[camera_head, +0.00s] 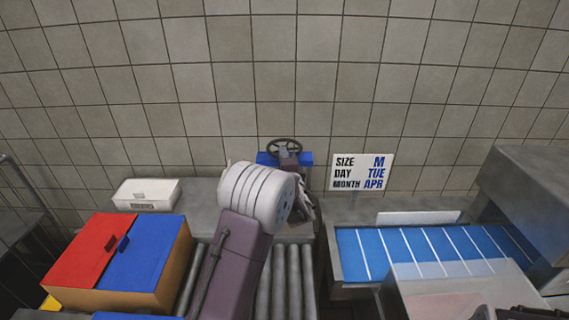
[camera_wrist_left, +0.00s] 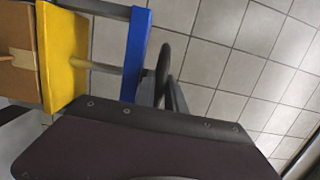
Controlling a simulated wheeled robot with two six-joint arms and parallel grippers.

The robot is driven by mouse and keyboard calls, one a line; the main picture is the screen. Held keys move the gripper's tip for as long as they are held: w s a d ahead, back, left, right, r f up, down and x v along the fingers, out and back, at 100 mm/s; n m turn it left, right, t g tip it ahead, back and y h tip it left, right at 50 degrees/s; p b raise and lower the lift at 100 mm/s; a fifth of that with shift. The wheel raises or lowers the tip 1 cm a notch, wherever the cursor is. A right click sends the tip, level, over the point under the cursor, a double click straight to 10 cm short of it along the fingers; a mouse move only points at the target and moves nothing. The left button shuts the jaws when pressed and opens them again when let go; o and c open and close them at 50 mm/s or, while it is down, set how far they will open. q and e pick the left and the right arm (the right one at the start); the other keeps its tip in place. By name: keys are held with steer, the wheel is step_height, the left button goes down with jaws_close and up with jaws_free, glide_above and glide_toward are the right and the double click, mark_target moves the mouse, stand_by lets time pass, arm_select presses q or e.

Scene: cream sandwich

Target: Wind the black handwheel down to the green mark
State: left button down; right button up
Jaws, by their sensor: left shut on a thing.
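The black handwheel (camera_head: 284,148) stands on top of a blue frame (camera_head: 306,159) at the back, against the tiled wall. Its dark rim (camera_wrist_left: 163,68) shows edge-on in the left wrist view. My left gripper (camera_head: 289,161) reaches the wheel's near side and is shut on it. My white wrist hides much of the frame below. In the left wrist view the gripper's dark body fills the lower part. I cannot make out a green mark. Dark parts at the bottom right edge of the head view may be my right gripper, too cut off to read.
A carton with red and blue flaps (camera_head: 146,248) stands on the left, by the rollers (camera_head: 280,282). A white box (camera_head: 147,194) is behind it. A blue belt (camera_head: 408,252) and a sign (camera_head: 361,172) are right. A yellow plate (camera_wrist_left: 65,55) shows beside the blue frame.

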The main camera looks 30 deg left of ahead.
arm_select(q)
steer(key=shift+f, duration=0.2)
steer(key=c, duration=1.7)
jaws_free()
steer(key=shift+s+r, duration=0.1)
steer(key=shift+s+d, duration=0.25)
steer(key=shift+s, duration=0.05)
steer(key=b+v, duration=0.2)
steer(key=v, duration=0.6)
steer(key=shift+s+b, duration=0.2)
steer(key=shift+b, duration=0.2)
